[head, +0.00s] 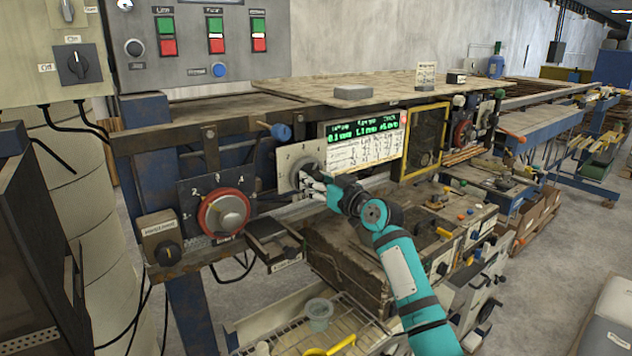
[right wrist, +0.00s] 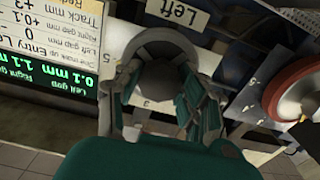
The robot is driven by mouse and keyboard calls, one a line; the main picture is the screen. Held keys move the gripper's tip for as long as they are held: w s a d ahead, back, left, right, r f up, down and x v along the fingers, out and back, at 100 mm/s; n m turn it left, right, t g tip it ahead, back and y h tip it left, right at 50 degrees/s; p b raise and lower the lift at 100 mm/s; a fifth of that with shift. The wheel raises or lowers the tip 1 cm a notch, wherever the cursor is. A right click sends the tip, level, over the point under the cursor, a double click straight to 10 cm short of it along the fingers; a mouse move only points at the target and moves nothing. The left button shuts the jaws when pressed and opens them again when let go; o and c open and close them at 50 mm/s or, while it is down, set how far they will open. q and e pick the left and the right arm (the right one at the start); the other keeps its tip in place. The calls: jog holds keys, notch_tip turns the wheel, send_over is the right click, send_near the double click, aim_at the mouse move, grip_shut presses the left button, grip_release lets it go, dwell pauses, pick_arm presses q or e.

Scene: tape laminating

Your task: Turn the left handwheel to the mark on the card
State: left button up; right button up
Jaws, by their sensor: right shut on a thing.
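The left handwheel (head: 304,174) is a grey round knob on a pale dial plate (head: 286,160) at the middle of the machine front. In the right wrist view the handwheel (right wrist: 165,82) sits below a "Left" label (right wrist: 178,12), with some dial numbers showing around it. My right gripper (head: 318,187) is shut on the handwheel; in the right wrist view its fingers (right wrist: 163,104) lie on either side of it. The card (head: 365,152), with rows of printed figures, hangs right of the handwheel under a green-lit display (head: 362,128). The card's writing is too small to read fully. My left gripper is out of view.
A red-rimmed wheel (head: 222,212) on a dark numbered plate is left of the handwheel. A blue knob (head: 281,132) sticks out above. A yellow-framed panel (head: 425,142) stands right of the card. A cluttered wooden bench (head: 345,250) lies below my right arm.

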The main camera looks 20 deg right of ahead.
jog(key=n+b, duration=0.1)
jog(key=b, duration=0.1)
jog(key=n+b, duration=0.2)
jog(key=b, duration=0.1)
jog(key=shift+f+n, duration=0.25)
jog(key=shift+n, duration=0.05)
jog(key=shift+n+b, duration=0.75)
jog(key=shift+n, duration=0.15)
jog(key=shift+d+r+n+b, duration=0.15)
jog(key=shift+n+b, duration=0.3)
jog(key=shift+n, duration=1.45)
jog(key=shift+r+n, duration=0.1)
jog(key=shift+n, duration=0.7)
jog(key=n+p, duration=0.1)
jog(key=n, duration=0.2)
jog(key=shift+r, duration=0.1)
jog(key=shift+n+p, duration=0.65)
jog(key=shift+n, duration=0.35)
jog(key=shift+f, duration=0.2)
